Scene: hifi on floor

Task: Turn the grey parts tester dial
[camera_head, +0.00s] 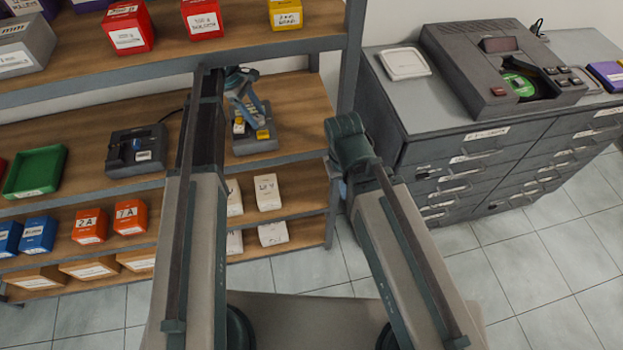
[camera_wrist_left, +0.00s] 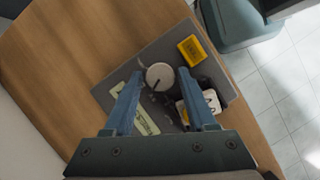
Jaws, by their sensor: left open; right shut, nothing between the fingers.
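The grey parts tester (camera_head: 268,141) sits on the middle wooden shelf, partly hidden behind my left gripper (camera_head: 248,112). In the left wrist view the tester (camera_wrist_left: 118,84) has a round pale dial (camera_wrist_left: 160,76) with a dark mark near its lower left edge. My left gripper (camera_wrist_left: 160,72) is open, its blue fingers on either side of the dial in the picture. I cannot tell whether they touch it. My right gripper (camera_head: 342,187) is mostly hidden below its wrist, beside the shelf edge, shut and empty.
A yellow block (camera_wrist_left: 192,50) and a white one (camera_wrist_left: 210,102) are on the tester close to the right finger. A dark device (camera_head: 136,150) and green tray (camera_head: 35,171) are on the same shelf. A grey drawer cabinet (camera_head: 465,125) stands right.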

